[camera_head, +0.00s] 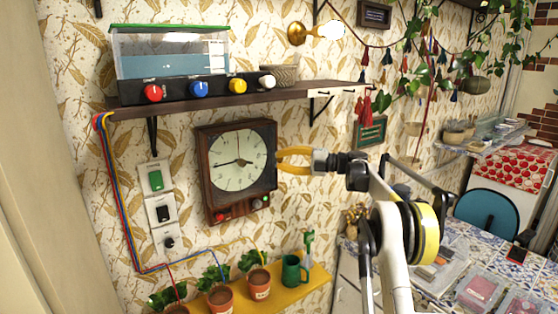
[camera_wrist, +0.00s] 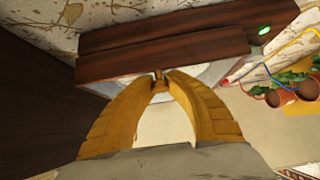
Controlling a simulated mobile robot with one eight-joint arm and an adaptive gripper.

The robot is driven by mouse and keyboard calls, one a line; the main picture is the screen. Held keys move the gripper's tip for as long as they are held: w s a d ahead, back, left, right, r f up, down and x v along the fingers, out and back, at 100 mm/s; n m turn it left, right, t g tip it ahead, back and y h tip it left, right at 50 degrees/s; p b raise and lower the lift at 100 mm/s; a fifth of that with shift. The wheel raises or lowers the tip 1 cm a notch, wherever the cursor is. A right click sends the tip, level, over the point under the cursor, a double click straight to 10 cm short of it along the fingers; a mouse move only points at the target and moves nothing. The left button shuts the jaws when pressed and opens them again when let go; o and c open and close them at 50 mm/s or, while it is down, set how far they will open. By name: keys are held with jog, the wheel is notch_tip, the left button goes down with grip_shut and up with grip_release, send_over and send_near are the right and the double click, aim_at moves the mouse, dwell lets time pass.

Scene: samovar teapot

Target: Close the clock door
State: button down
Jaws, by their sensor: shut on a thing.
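The clock (camera_head: 206,160) hangs on the wall below the shelf, with a dark wooden frame and a pale round face. Its wooden frame also shows in the wrist view (camera_wrist: 170,45). My gripper (camera_head: 279,160) has yellow fingers and is at the clock's right edge. In the wrist view, my gripper (camera_wrist: 159,76) has its fingertips together on a small part at the clock door's edge. The fingers hide most of what they hold. I cannot tell from these views how far the door stands from the frame.
A wooden shelf (camera_head: 225,92) with a knobbed glass case (camera_head: 170,55) is above the clock. Wall switches (camera_head: 160,212) and cables are to its left. A yellow shelf (camera_head: 275,297) with potted plants and a green mug (camera_head: 292,270) is below.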

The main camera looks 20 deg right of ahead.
jog(key=c, duration=1.3)
grip_release()
jog(key=shift+w, duration=0.15)
jog(key=shift+d, duration=0.15)
jog(key=v, duration=1.2)
